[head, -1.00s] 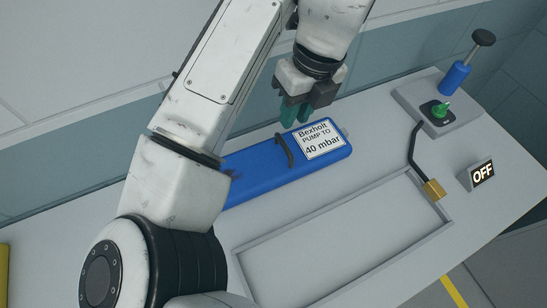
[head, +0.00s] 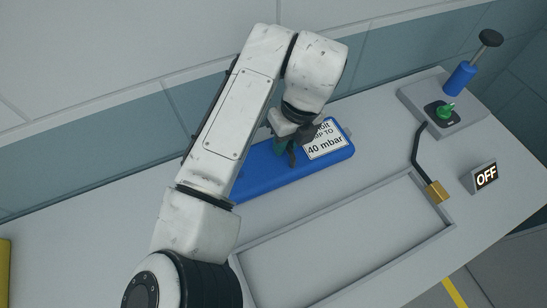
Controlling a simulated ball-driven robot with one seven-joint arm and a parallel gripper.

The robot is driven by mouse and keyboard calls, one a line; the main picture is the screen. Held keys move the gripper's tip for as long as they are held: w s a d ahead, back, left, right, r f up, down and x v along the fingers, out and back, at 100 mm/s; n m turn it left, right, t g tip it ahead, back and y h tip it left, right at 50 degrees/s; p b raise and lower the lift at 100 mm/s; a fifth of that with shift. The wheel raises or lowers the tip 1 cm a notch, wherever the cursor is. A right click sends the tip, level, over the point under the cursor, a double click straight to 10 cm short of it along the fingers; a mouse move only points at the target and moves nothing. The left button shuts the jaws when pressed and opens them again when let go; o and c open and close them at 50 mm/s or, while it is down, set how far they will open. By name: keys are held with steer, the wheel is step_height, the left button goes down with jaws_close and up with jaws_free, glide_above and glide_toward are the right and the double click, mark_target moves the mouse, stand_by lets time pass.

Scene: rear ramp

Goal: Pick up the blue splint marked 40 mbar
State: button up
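The blue splint (head: 265,172) lies flat on the light grey bench, partly behind my arm. Its white label (head: 327,144) reads "40 mbar" at the bottom, and my gripper covers part of the upper lines. A dark handle (head: 292,155) stands up from the splint beside the label. My gripper (head: 284,146) is down at this handle, with a green finger on its left side. I cannot tell whether the fingers are closed on the handle or only around it. The splint's left end is hidden by my arm.
An empty recessed tray (head: 447,225) lies in front of the splint. A black hose with a brass fitting (head: 437,191) reaches its right corner. At right are a blue hand pump (head: 459,79), a green-topped valve (head: 446,111) and an "OFF" display (head: 486,175). A wall runs behind.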

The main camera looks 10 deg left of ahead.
steer(key=shift+f, duration=0.45)
jaws_close()
stand_by(1.1)
